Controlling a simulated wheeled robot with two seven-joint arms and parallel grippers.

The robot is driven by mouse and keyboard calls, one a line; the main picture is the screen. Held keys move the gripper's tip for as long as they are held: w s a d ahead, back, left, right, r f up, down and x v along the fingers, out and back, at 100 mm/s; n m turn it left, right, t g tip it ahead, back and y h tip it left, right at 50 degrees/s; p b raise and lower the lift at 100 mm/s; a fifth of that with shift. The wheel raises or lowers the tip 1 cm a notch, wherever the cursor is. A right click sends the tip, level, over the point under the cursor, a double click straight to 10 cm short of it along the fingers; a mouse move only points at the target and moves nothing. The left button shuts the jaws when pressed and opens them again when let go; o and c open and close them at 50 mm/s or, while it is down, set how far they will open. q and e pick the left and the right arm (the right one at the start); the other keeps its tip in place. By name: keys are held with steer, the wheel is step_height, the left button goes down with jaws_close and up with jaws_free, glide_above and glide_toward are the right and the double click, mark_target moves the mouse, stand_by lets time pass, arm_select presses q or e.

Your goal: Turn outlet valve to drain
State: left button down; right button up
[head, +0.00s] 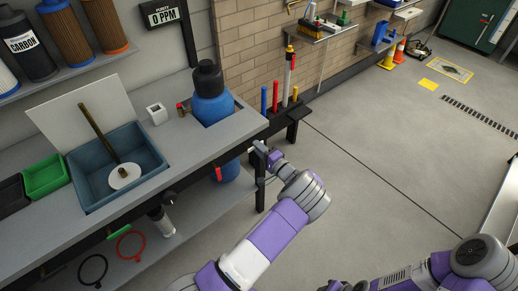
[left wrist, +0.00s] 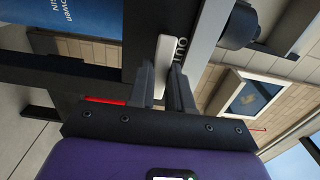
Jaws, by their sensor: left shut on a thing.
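In the head view my left gripper (head: 261,152) is at the front right corner of the grey workbench (head: 250,118), and the valve is too small or hidden to make out there. My right arm is low at the right of the head view, and its fingers are not visible.
A blue bottle (head: 211,106) with a black cap stands in the bench. A blue basin (head: 90,195) and a green tray (head: 45,176) are to the left. A small rack (head: 292,114) with coloured rods is just beyond my left gripper.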

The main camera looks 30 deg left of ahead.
arm_select(q)
steer(key=c, duration=1)
jaws_free()
steer(key=shift+c, duration=0.2)
steer(key=p+v, duration=0.2)
steer(key=v, duration=0.5)
steer(key=shift+d, duration=0.3)
steer(key=shift+s, duration=0.1)
